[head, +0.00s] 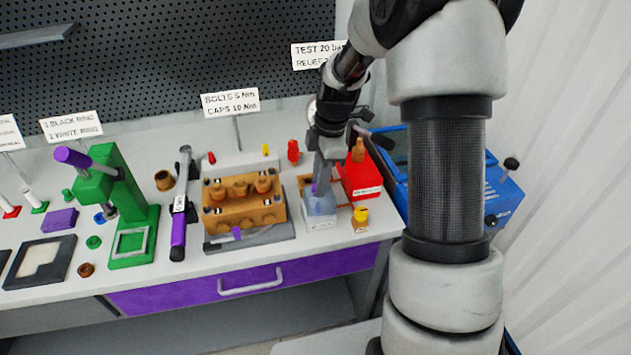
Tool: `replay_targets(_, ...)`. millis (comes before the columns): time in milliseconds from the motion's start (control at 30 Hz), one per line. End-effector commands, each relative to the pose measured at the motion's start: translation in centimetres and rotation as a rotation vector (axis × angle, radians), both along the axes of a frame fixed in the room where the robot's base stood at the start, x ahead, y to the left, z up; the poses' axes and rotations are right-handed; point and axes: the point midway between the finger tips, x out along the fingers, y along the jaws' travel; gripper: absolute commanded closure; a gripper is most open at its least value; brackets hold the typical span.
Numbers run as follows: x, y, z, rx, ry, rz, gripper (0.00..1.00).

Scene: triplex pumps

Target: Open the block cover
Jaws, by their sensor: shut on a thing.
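My gripper (318,182) points down over a small grey-blue box (319,207) with a white label on its front. A small purple piece shows at the fingertips, and my gripper appears shut on this purple tab (315,188). The fingers hide part of the box top, and I cannot tell whether its lid is raised. To the left, a brass-coloured pump block (243,217) with several round fittings sits on a grey plate. A purple tab (237,233) shows at its front. I cannot tell which part is the block cover.
A red bin (362,180) and a blue case (505,197) stand to the right of the box. A yellow-topped bottle (360,217) is close to its right side. A purple-handled wrench (179,215) and green press (134,235) stand left. A sign (230,102) stands behind the block.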

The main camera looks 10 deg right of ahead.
Motion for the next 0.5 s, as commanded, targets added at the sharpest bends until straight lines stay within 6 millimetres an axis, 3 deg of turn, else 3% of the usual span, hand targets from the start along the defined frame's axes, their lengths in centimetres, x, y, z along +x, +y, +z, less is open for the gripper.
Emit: replay_targets(500, 0.1, -3.5, 0.7, 0.324, -0.002, -0.005, 1.00)
